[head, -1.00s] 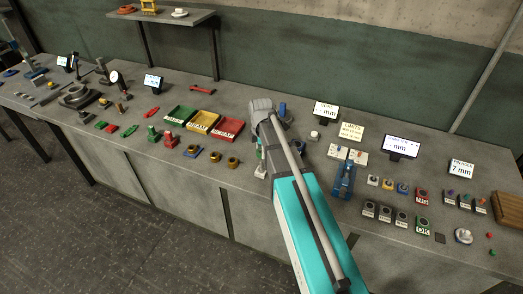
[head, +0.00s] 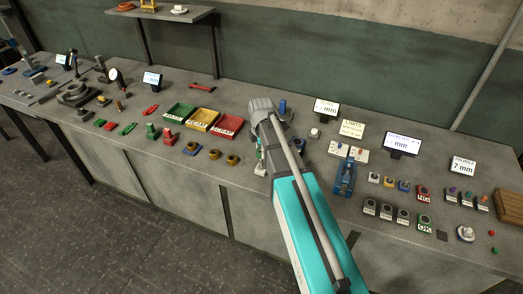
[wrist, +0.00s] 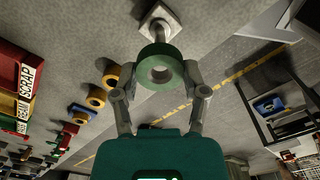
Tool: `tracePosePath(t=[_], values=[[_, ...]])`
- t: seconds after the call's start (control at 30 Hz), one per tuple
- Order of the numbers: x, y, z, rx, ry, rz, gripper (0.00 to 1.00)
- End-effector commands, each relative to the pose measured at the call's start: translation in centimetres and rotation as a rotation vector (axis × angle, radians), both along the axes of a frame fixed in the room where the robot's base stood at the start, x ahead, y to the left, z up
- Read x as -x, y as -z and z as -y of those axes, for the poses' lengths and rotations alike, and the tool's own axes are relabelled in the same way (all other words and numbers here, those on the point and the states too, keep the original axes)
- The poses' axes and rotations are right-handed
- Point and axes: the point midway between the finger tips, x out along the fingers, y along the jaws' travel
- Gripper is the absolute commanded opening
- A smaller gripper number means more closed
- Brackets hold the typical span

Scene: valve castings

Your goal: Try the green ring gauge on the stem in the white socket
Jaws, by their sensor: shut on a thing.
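The green ring gauge (wrist: 160,67) is between the two fingers of my gripper (wrist: 160,88) in the wrist view, and the gripper is shut on it. The white socket (wrist: 147,22) is just beyond the ring, with a pale stem (wrist: 160,30) standing in it. The ring covers part of the stem in this view, and I cannot tell whether it is around the stem or only in front of it. In the head view, my arm hides most of the gripper. The white socket (head: 260,171) shows at the arm's left edge.
Green, yellow and red trays (head: 203,121) stand left of my arm, with brass rings (head: 232,160) in front of them. A blue fixture (head: 345,178) and several small gauges (head: 386,211) lie to the right. Screens stand along the back of the bench.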

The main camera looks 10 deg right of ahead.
Motion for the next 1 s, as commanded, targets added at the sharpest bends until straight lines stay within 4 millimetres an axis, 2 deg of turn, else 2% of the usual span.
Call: tracePosePath(t=[0.6, 1.0], values=[[0.0, 1.7, 0.0, 0.0, 0.0, 0.0, 0.01], [0.0, 1.9, 0.1, 0.0, 0.001, 0.0, 0.01]])
